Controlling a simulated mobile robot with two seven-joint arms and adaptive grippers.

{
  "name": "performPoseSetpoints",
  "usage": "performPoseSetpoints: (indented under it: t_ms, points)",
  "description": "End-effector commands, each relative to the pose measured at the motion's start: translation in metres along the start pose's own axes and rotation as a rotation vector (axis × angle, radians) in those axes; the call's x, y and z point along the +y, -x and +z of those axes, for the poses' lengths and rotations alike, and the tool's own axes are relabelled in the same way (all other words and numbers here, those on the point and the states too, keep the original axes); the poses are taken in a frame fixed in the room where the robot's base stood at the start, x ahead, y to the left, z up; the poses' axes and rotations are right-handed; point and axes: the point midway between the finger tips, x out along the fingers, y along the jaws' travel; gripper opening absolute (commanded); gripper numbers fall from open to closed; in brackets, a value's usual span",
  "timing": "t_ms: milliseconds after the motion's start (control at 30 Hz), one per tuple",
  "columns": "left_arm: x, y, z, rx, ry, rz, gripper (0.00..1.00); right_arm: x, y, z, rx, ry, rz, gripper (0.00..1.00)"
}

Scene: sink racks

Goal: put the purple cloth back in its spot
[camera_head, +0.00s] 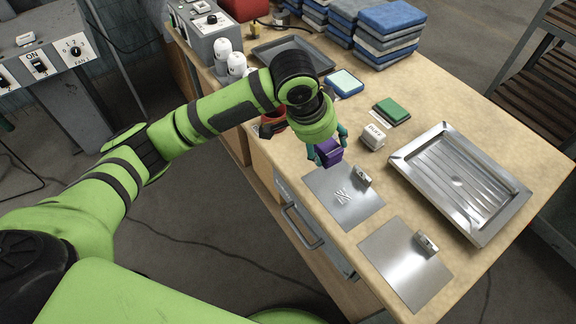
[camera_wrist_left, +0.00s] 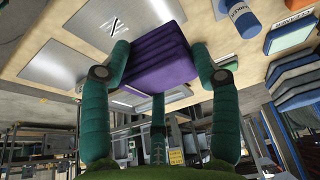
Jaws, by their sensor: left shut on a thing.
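The purple cloth (camera_head: 328,152) is a small folded block. My left gripper (camera_head: 325,150) is shut on it, with the fingers on its two sides. In the left wrist view the cloth (camera_wrist_left: 158,52) sits between the fingers (camera_wrist_left: 160,70). It is over the counter near the front edge, just behind a metal plate with white marks (camera_head: 340,205); its exact height is hard to tell. A plain metal plate (camera_head: 405,270) lies nearer the right. A green pad (camera_head: 391,110) lies by a small label, and a pale blue pad (camera_head: 344,83) lies farther back. My right gripper is not in view.
A white block marked BUFF (camera_head: 373,136) stands close to the cloth. A ridged metal tray (camera_head: 399,159) fills the right side of the counter. Stacked blue and grey cloths (camera_head: 388,32), a dark tray (camera_head: 290,52) and white bottles (camera_head: 236,64) stand at the back.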

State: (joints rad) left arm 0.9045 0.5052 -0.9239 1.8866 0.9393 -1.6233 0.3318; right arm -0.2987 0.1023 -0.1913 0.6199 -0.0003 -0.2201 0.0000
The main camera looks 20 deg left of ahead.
Motion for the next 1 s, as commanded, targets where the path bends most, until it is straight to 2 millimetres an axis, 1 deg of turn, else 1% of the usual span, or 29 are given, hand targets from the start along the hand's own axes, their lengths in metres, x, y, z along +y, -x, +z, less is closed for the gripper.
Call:
performPoseSetpoints:
  t_ms: [33,133,200,400,533,633,767,900,1000]
  points:
    - [-0.005,-0.002,0.002,-0.001,0.009,-0.003,0.35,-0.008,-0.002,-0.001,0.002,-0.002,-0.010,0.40]
    - [-0.020,-0.008,0.008,-0.005,0.017,-0.007,0.35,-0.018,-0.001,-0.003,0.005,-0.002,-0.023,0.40]
    - [-0.035,-0.015,0.014,-0.006,0.019,-0.007,0.35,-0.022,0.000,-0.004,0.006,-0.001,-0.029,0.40]
    - [-0.080,-0.038,0.031,-0.005,0.016,-0.006,0.35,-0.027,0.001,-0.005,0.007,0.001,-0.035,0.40]
    - [-0.102,-0.050,0.039,-0.003,0.014,-0.004,0.35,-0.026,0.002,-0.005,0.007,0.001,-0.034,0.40]
    - [-0.112,-0.055,0.043,-0.001,0.010,-0.004,0.35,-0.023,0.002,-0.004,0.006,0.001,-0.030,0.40]
    - [-0.115,-0.062,0.046,-0.001,0.009,-0.002,0.35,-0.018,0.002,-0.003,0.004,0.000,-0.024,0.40]
    - [-0.115,-0.082,0.054,-0.003,0.009,-0.002,0.35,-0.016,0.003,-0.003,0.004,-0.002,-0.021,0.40]
    - [-0.115,-0.092,0.058,-0.002,0.009,-0.003,0.35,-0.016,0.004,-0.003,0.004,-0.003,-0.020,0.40]
